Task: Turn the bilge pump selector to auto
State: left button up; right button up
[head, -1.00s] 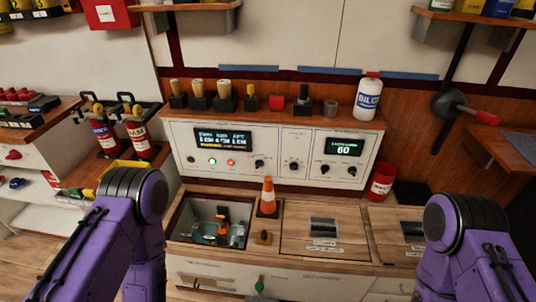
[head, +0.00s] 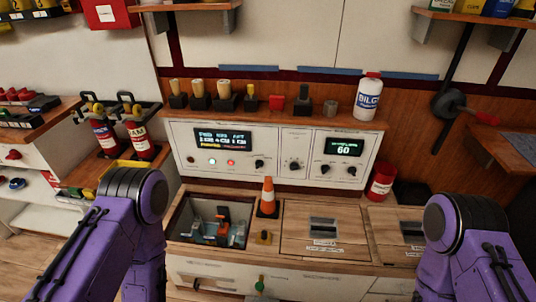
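A white control panel (head: 268,168) stands against the back wall under a wooden shelf. Its left part has a lit display (head: 222,140), small red and green lights and a black knob (head: 259,164). The middle part has a larger black knob (head: 295,165) with marks around it. The right part has a display reading 60 (head: 344,147) and two small knobs (head: 325,169). The labels are too small to read, so I cannot tell which knob is the bilge pump selector or its setting. My two purple arms show at the lower left and lower right; neither gripper is in view.
An orange cone (head: 268,198) stands on the counter before the panel, beside an open bin (head: 182,225) with objects inside. A red can (head: 381,181) is right of the panel. A white BILGE bottle (head: 368,97) and several small items stand on the shelf. Fire extinguishers (head: 139,135) are at left.

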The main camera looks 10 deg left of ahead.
aim_at(259, 163)
jog(key=u, duration=0.05)
jog(key=k, duration=0.5)
jog(key=z, duration=0.8)
jog(key=i, duration=1.2)
jog(key=u, duration=0.65)
